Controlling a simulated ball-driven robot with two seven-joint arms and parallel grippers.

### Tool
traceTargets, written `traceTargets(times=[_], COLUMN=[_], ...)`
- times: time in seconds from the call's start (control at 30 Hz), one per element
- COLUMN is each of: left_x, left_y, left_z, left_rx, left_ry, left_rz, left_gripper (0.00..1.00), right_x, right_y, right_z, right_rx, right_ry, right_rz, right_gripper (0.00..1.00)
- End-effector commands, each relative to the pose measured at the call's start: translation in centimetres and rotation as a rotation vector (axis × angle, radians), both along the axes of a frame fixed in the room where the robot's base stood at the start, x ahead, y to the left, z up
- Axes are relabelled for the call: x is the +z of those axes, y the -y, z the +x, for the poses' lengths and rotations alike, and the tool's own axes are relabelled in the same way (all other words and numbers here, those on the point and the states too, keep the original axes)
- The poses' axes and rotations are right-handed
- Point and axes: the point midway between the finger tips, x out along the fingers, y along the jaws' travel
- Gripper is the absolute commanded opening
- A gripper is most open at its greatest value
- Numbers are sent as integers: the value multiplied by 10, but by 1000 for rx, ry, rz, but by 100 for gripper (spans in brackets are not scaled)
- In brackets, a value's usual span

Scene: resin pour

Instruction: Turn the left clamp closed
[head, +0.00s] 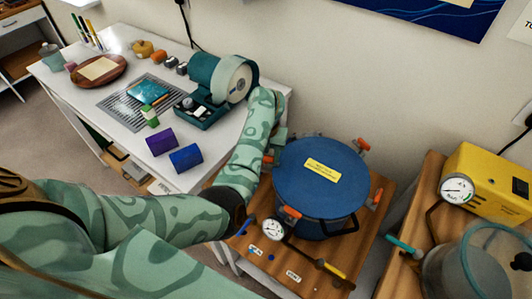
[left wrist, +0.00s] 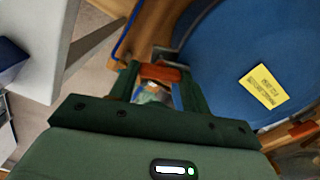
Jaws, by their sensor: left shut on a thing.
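A blue round pressure pot (head: 318,190) with a yellow label stands on a wooden stand, with orange-handled clamps around its lid. The left clamp (head: 268,159) is at the lid's left edge, partly hidden by my arm. My left gripper (head: 273,152) reaches down onto it. In the left wrist view, the clamp's orange handle (left wrist: 161,73) lies between the two dark green fingers of my left gripper (left wrist: 157,80), which is shut on it. The blue lid (left wrist: 225,60) is just right of the fingers. My right gripper is not in view.
Other clamps sit at the lid's back right (head: 362,144), right (head: 377,198) and front (head: 291,212). A gauge (head: 273,229) and a yellow-handled valve (head: 331,269) are in front. A yellow pump (head: 490,180) stands at right. A white worktable (head: 95,115) with tools is at left.

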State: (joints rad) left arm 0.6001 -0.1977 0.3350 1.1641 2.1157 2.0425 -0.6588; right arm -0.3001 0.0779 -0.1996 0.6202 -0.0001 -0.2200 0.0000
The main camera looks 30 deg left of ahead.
Motion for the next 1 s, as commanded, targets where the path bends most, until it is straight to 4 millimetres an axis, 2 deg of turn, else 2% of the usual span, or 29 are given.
traceTargets(times=[0.03, 0.1, 0.37, 0.47, 0.57, 0.8, 1.0], left_x=[0, 0, 1, 8, 26, 93, 139], left_y=[0, 0, 0, 0, 0, 0, 1], left_z=[0, 0, 0, 0, 1, 1, 1], left_rx=[-3, -3, -1, 0, 0, 0, 0], left_ry=[1, 1, 1, 1, 4, 6, 3], left_rz=[0, 0, 0, 0, 0, 0, -1], left_gripper=[56, 69, 69, 69, 69, 69, 69], right_x=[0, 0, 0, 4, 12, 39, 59], right_y=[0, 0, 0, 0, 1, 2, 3], right_z=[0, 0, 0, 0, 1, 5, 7], right_rx=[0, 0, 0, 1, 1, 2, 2], right_ry=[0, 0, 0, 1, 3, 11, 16], right_rz=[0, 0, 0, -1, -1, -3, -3], right_gripper=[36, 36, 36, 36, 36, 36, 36])
